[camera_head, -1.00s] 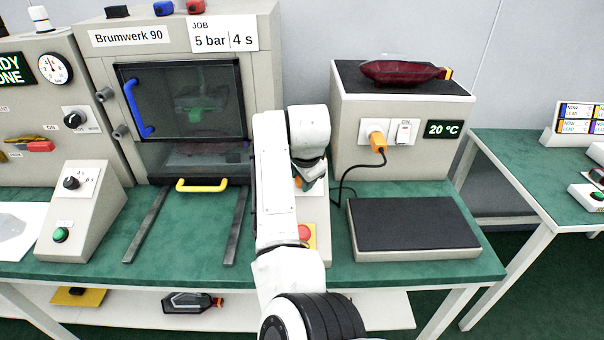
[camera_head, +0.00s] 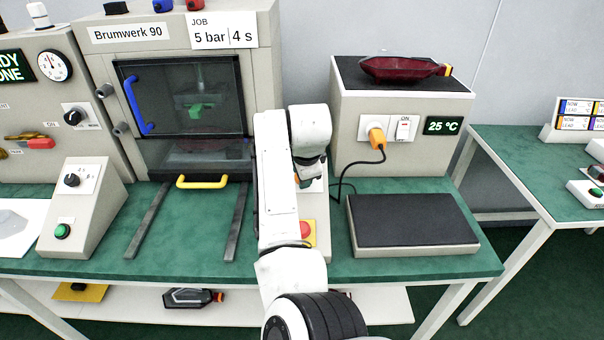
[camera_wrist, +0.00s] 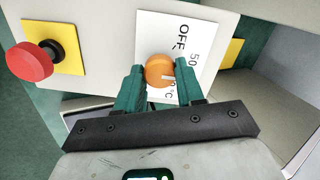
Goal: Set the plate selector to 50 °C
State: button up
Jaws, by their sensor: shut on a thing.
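The plate selector is an orange knob (camera_wrist: 159,71) on a white label with OFF, 50 and a partly covered °C mark. My gripper (camera_wrist: 160,88) has its two green fingers on either side of the knob, shut on it. In the head view my arm mostly hides the selector. The dark plate (camera_head: 412,221) lies on the bench at right. A display (camera_head: 449,126) on the box behind it reads 25 °C.
A red stop button (camera_wrist: 28,62) on a yellow square sits beside the selector. An orange plug (camera_head: 377,138) with a black cable is at the box's socket, beside an ON switch (camera_head: 405,129). A press (camera_head: 185,100) stands at left.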

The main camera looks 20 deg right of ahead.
jog(key=o, duration=1)
jog(key=shift+o, duration=0.2)
jog(key=d+v, duration=0.1)
jog(key=v, duration=0.9)
jog(key=shift+a+r+b, duration=0.35)
jog(key=shift+a, duration=0.15)
jog(key=shift+s, duration=0.1)
